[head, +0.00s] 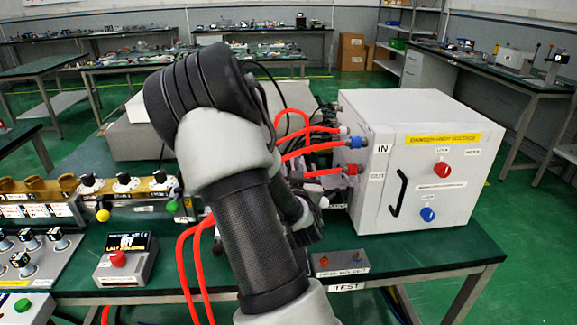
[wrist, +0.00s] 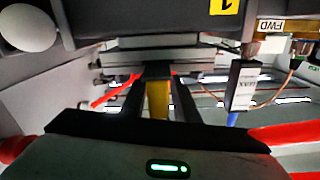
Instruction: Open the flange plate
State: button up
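In the wrist view, my gripper (wrist: 157,85) reaches forward from its pale body, with two dark fingers on either side of a yellow strip. The fingertips meet the area of a dark block under a grey horizontal plate (wrist: 160,57). I cannot tell whether they touch or grip anything. I cannot identify the flange plate with certainty; this grey plate may be part of it. In the head view, my arm covers the middle of the bench, and my gripper and the parts in front of it are hidden.
A white high-voltage cabinet (head: 455,195) with a black handle stands right of my arm. Red cables (head: 310,148) run from its left side. A brass-topped row of valves (head: 125,190) and a red-button box (head: 122,262) are at left. A label tag (wrist: 243,85) hangs near my gripper.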

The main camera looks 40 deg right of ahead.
jog(key=shift+w+d, duration=0.15)
jog(key=shift+w, duration=0.1)
grip_shut()
